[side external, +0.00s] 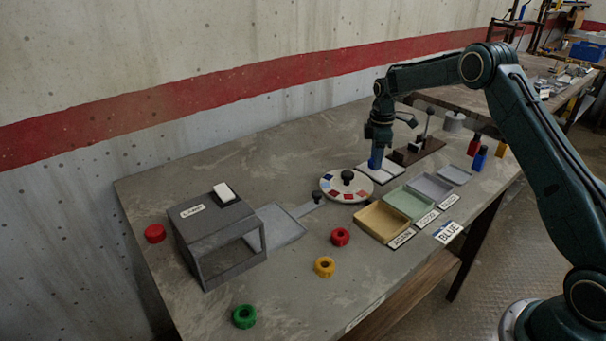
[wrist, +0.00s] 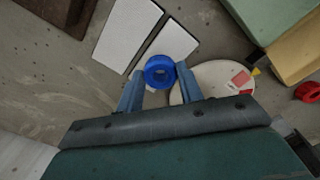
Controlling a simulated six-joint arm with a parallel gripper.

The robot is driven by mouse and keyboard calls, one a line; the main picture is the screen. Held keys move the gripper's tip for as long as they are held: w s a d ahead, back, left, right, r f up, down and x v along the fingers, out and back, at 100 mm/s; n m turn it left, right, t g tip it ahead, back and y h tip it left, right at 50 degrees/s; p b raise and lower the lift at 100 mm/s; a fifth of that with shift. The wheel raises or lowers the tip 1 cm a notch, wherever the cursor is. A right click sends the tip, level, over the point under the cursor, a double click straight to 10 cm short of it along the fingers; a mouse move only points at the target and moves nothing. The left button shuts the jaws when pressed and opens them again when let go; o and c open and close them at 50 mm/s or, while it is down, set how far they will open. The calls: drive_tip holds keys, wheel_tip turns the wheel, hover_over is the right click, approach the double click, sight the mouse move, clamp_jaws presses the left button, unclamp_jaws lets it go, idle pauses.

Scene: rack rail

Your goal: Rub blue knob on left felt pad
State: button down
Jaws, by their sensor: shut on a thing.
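My gripper (side external: 377,148) is shut on the blue knob (wrist: 160,71) and points down; the knob also shows as a blue patch in the side view (side external: 375,162). In the wrist view the knob is a round blue ring between the two fingers (wrist: 159,84). Two pale felt pads lie side by side. The knob overlaps the near end of the pad nearer the round dial (wrist: 171,45), which is the left pad in the side view (side external: 374,175). The other pad (wrist: 127,34) is clear of the knob. I cannot tell whether the knob touches the pad.
A round dial with coloured patches (side external: 336,193) stands close beside the pads. Yellow (side external: 381,223), green (side external: 408,203) and grey (side external: 430,187) trays are at the right. A brown block with posts (side external: 420,149) is behind. Red, yellow and green rings and a grey box (side external: 213,238) are at left.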

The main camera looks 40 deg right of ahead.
drive_tip(key=shift+r, duration=0.8)
drive_tip(key=c, duration=1.8)
unclamp_jaws()
clamp_jaws()
drive_tip(key=shift+f, duration=0.45)
drive_tip(key=shift+f, duration=0.35)
drive_tip(key=shift+f, duration=0.4)
